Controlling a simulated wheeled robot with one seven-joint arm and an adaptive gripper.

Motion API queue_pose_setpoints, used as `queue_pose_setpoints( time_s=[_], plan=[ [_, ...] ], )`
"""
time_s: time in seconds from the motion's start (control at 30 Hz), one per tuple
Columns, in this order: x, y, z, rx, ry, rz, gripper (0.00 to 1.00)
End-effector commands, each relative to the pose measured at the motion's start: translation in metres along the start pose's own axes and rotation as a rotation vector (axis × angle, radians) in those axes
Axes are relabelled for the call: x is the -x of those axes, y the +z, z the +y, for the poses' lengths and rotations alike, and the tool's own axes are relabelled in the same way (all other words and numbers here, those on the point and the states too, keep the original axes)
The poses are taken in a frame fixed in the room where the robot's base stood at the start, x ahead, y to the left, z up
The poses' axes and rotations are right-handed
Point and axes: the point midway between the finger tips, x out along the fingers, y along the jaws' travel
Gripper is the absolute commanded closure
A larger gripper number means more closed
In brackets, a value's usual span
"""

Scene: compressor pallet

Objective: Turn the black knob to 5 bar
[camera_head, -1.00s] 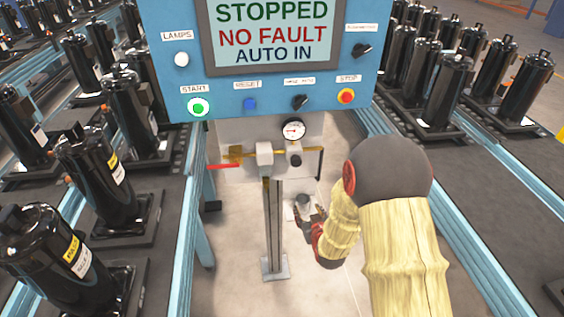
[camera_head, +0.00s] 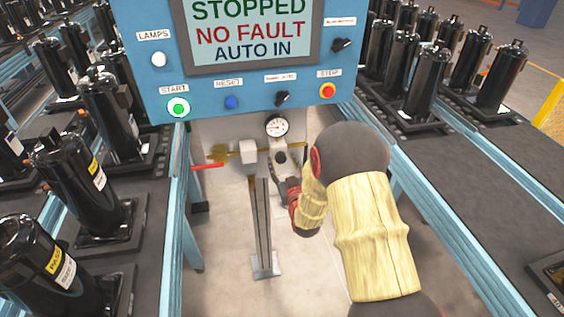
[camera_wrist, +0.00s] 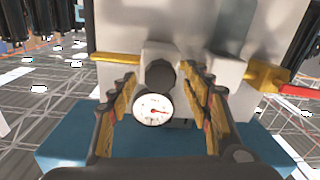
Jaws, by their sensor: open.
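The black knob (camera_head: 281,157) is a small round dark piece on the pipe fitting below the control panel, under the dial. It also shows in the wrist view (camera_wrist: 160,76), facing me. The white pressure gauge (camera_head: 276,126) sits above the knob in the head view; the wrist view (camera_wrist: 153,109) shows its red needle, but the scale is too small to read. My gripper (camera_head: 284,172) is at the knob, partly hidden by my arm. In the wrist view my gripper's fingers (camera_wrist: 159,78) are spread, one on each side of the knob; I see no clear contact.
The blue control panel (camera_head: 207,80) overhangs the fitting, its screen reading STOPPED, NO FAULT, AUTO IN. A red handle (camera_head: 207,167) sticks out left on the brass pipe. A grey post (camera_head: 260,225) stands below. Conveyors with black compressors (camera_head: 75,182) flank both sides.

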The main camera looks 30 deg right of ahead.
Motion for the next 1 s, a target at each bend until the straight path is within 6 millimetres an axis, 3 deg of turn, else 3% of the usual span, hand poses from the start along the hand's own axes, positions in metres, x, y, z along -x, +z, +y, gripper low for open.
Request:
queue_pose_setpoints(
  time_s=[0.37, 1.0],
  plan=[
    [-0.006, -0.0004, 0.0, 0.0, 0.0, 0.0, 0.51],
    [-0.0057, -0.0002, -0.0001, 0.0, 0.0, 0.0, 0.87]
  ],
)
